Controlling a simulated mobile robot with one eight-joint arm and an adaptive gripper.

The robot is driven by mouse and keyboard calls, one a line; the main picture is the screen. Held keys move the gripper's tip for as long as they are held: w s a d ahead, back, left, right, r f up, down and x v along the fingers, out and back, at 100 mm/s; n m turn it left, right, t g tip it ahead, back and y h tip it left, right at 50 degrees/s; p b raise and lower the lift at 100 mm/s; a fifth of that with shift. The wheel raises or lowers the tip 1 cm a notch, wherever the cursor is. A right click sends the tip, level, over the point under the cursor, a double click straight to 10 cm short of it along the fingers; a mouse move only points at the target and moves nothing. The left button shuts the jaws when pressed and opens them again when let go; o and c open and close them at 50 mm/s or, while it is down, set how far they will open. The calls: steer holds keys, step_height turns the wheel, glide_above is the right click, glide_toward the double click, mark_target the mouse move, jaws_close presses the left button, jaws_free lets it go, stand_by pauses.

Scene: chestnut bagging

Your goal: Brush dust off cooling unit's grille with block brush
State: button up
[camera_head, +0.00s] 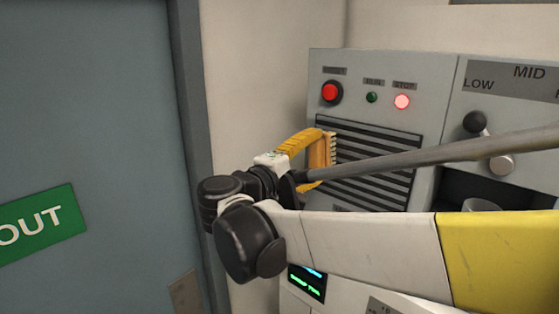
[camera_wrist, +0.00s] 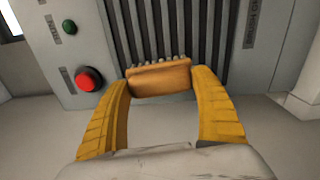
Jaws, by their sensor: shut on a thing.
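My gripper (camera_head: 317,160) has yellow fingers and is shut on the block brush (camera_head: 319,152), a tan-orange block with a row of pale bristles. The cooling unit's grille (camera_head: 385,148) has dark horizontal slats in a grey panel. The brush is at the grille's left part, bristles facing the slats. In the wrist view the brush (camera_wrist: 160,80) sits between both fingertips, its bristle ends at the edge of the grille (camera_wrist: 175,25). I cannot tell whether the bristles touch. No dust can be made out.
A lever (camera_head: 475,122) and a dark recess with a metal cup (camera_head: 481,205) are at right. A grey door (camera_head: 85,110) stands at left.

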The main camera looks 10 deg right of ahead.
steer(key=shift+s, duration=0.1)
steer(key=shift+v, duration=2.95)
steer(key=v, duration=0.3)
